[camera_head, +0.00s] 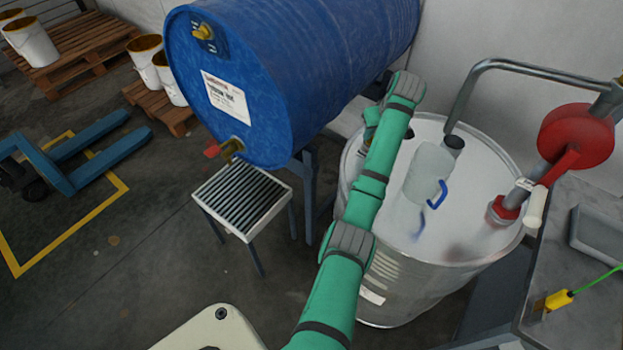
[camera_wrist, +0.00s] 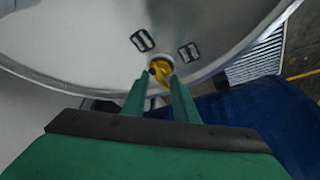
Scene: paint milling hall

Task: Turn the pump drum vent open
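The pump drum (camera_head: 400,262) is a pale metal drum with a light top, at the right of the head view; its top (camera_wrist: 90,35) fills the upper part of the wrist view. The vent (camera_wrist: 161,70) is a small yellow fitting near the rim of that top. My gripper (camera_wrist: 160,79) is open, with its two green fingers on either side of the vent. A gap seems to show between fingers and vent; I cannot tell whether either finger touches. In the head view my arm hides the vent and most of my gripper.
A blue drum (camera_head: 290,60) lies on its side left of my arm, close by. A pump with a red wheel (camera_head: 575,142) and bent pipe (camera_head: 530,66) stands on the pump drum's right. A clear jug (camera_head: 428,170) appears on top. A grated stand (camera_head: 243,197) is at left.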

